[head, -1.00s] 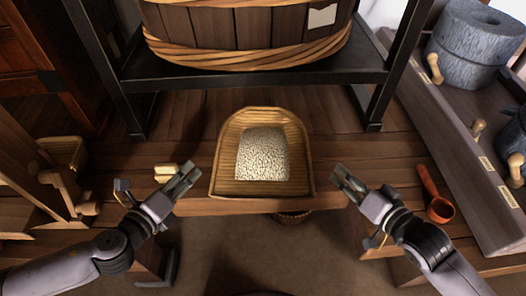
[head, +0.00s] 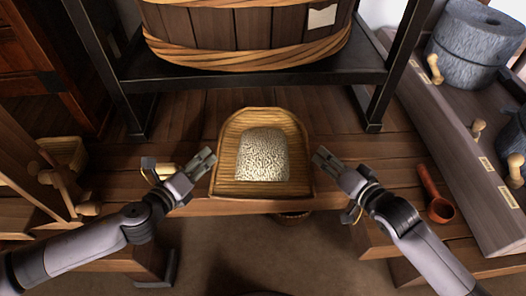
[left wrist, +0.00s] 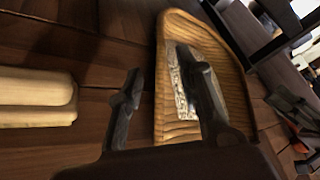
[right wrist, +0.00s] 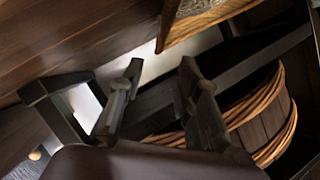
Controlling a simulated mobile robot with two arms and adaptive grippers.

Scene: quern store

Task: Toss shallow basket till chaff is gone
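The shallow woven basket (head: 224,150) lies on the wooden bench, its open edge towards me. A pale speckled heap of grain (head: 262,155) sits in its middle; I cannot make out chaff apart from grain. My left gripper (head: 205,160) is just beside the basket's left rim, open. In the left wrist view its fingers are apart, with the basket's rim (left wrist: 162,85) appearing between them. My right gripper (head: 322,158) is close to the right rim, open and empty. In the right wrist view the basket's edge (right wrist: 188,28) shows beyond its fingertips.
A wooden tub (head: 240,28) stands on a black metal rack (head: 250,77) behind the basket. A reddish ladle (head: 438,207) lies to the right, near a stone quern (head: 470,45). Pale sticks (left wrist: 35,97) lie left of the basket.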

